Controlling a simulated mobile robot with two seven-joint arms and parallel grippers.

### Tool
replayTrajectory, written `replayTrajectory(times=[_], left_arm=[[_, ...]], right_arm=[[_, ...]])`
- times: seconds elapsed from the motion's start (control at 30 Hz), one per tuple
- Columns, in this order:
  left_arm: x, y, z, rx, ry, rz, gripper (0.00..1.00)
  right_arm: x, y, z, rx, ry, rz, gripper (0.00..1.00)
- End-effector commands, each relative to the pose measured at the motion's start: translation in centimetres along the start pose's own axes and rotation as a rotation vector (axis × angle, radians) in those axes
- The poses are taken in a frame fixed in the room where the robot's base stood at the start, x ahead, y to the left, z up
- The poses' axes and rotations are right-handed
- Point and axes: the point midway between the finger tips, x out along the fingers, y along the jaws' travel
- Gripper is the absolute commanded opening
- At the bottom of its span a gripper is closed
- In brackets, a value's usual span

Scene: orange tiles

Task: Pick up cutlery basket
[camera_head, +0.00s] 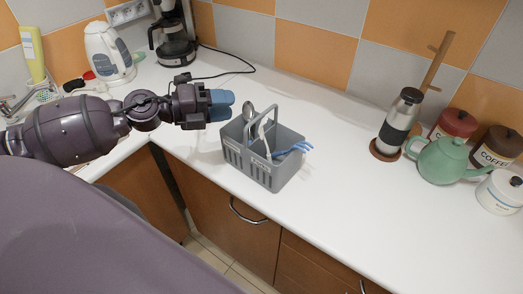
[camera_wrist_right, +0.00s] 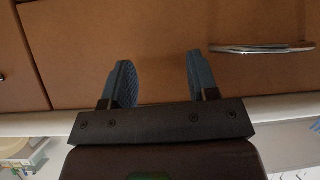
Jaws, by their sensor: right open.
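The grey cutlery basket (camera_head: 258,168) stands upright on the white counter in the head view, near its front edge. It holds a spoon (camera_head: 248,113), blue forks (camera_head: 293,149) and other cutlery. My left gripper (camera_head: 223,105) is just left of the basket's top and above it in the picture, its blue fingers pointing towards the basket. I see no contact with the basket, and the finger gap is not clear. My right gripper (camera_wrist_right: 159,65) is open and empty in the right wrist view, facing brown cabinet fronts. It does not show in the head view.
A kettle (camera_head: 106,53) and coffee maker (camera_head: 174,36) stand at the back left. A French press (camera_head: 399,121), green teapot (camera_head: 444,160) and canisters (camera_head: 496,147) stand at the right. The counter (camera_head: 345,185) right of the basket is clear. A drawer handle (camera_wrist_right: 262,48) shows in the right wrist view.

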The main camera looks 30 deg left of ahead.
Motion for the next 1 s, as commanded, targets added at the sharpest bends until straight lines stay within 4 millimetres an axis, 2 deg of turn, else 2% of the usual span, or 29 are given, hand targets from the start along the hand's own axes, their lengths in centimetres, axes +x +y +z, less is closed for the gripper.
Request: replayTrajectory(times=[0.13,0.37,0.8,1.0], left_arm=[[-0.5,-0.1,0.5,0.155,0.139,0.119,0.4],[-0.8,0.2,0.7,0.227,0.208,0.191,0.4],[3.2,0.9,0.1,0.225,0.205,0.187,0.4],[4.3,1.3,-0.2,0.224,0.207,0.188,0.4]], right_arm=[[-0.1,0.1,-0.1,-0.001,0.0,0.0,0.54],[-0.1,0.1,-0.2,-0.003,0.001,0.0,0.54],[-0.1,0.1,-0.9,-0.004,0.012,-0.001,0.54],[0.0,0.1,-1.3,-0.004,0.017,-0.002,0.54]])
